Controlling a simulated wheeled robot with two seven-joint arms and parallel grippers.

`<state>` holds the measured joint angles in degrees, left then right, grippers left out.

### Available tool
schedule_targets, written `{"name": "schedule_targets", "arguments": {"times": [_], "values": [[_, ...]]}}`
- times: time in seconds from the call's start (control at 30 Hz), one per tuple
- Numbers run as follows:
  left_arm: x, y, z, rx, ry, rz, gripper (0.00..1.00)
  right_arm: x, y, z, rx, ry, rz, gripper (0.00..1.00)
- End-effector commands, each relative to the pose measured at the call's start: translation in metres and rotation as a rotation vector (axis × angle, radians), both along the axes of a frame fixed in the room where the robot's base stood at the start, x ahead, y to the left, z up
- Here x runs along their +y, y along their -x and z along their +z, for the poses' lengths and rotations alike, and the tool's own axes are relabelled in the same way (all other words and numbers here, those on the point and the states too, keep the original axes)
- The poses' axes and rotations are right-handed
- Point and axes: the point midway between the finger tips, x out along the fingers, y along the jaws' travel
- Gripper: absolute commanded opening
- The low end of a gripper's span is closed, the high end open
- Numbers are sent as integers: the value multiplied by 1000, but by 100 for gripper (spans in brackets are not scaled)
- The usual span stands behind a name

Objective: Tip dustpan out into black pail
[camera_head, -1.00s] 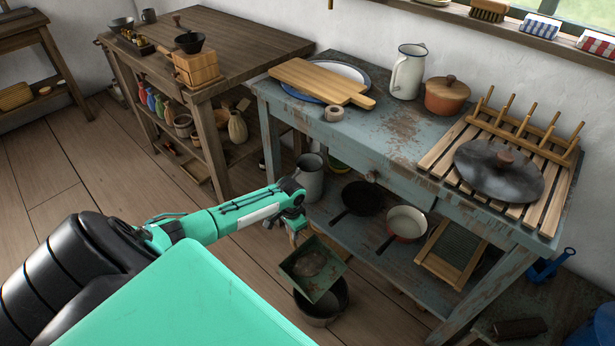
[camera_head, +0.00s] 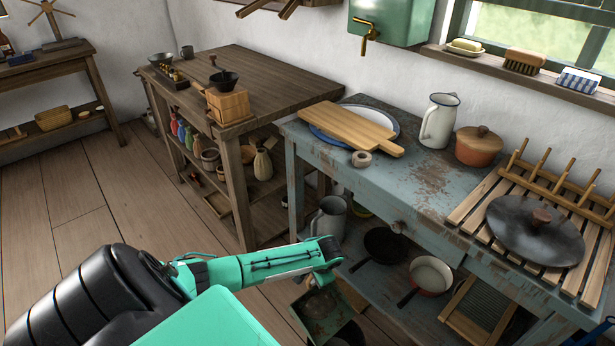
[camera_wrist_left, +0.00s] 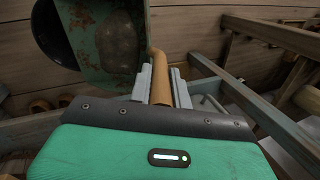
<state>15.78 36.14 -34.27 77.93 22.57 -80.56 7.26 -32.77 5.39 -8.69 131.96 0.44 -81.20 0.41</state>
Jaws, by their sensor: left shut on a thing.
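The green, rust-flecked dustpan (camera_head: 322,314) hangs low beside the blue table in the head view. In the left wrist view the dustpan (camera_wrist_left: 108,38) shows at the upper left with its wooden handle (camera_wrist_left: 159,80). My left gripper (camera_head: 318,282) is shut on that handle; its fingers (camera_wrist_left: 160,88) stand on both sides of it. The black pail (camera_head: 350,334) is mostly hidden behind the dustpan and cut by the bottom edge. Its dark round opening (camera_wrist_left: 50,30) shows behind the dustpan in the wrist view. My right gripper is out of view.
The worn blue table (camera_head: 420,190) is close to the right of my left arm. Its lower shelf holds a grey jug (camera_head: 330,218), a black pan (camera_head: 384,246) and a white-lined pan (camera_head: 431,275). Open plank floor (camera_head: 120,210) lies to the left.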

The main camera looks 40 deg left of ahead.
Motion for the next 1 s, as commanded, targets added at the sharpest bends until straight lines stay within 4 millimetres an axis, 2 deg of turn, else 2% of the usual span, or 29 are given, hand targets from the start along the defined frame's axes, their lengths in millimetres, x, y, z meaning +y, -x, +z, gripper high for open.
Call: {"name": "schedule_targets", "arguments": {"times": [0.1, 0.33, 0.57, 0.7, 1.0], "values": [[-16, 0, -4, -11, -66, -2, 0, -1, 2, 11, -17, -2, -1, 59], [-38, 2, -8, -20, -176, 0, 0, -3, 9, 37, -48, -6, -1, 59], [-60, 3, -12, -29, -284, -1, 0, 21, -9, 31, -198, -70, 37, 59], [-76, 5, -9, -31, -356, -1, 0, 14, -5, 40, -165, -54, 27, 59], [-112, 8, -15, -44, -514, -1, 0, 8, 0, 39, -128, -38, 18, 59]]}}
